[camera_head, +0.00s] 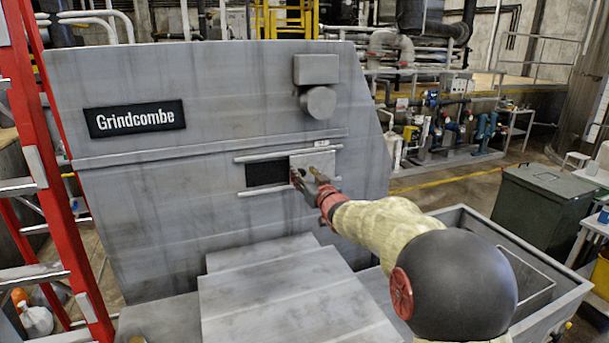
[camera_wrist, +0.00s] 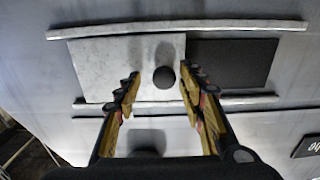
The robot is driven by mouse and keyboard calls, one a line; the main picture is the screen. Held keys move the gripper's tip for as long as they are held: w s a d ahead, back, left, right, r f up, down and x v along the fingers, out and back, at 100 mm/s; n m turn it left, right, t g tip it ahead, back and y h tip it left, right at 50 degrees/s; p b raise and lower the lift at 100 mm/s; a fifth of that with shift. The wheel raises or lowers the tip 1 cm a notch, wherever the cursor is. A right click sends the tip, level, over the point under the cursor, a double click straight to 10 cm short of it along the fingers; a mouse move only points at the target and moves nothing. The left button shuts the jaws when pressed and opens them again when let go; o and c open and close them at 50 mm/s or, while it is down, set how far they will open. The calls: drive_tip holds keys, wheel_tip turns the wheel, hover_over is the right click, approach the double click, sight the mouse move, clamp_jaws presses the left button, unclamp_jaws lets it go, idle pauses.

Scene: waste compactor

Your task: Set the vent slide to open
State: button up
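The vent slide is a light grey plate (camera_head: 322,158) between two horizontal rails on the grey machine's front. In the head view it sits at the right end of the rails, with a dark opening (camera_head: 267,173) uncovered to its left. In the wrist view the plate (camera_wrist: 102,70) is on the left and the dark opening (camera_wrist: 232,64) on the right. A round black knob (camera_wrist: 164,77) stands on the plate. My gripper (camera_wrist: 160,74) is open, with one finger on each side of the knob and a gap showing on both sides. The head view shows my gripper (camera_head: 305,178) at the plate.
The rails (camera_head: 288,153) run above and below the slide. A grey box and round fitting (camera_head: 317,103) protrude above it. A stepped grey cover (camera_head: 285,290) lies below. A red ladder (camera_head: 50,180) stands at the left, and an open grey bin (camera_head: 525,275) at the right.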

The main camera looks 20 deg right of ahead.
drive_tip(key=s, duration=1.2)
drive_tip(key=shift+f, duration=0.1)
idle(0.4)
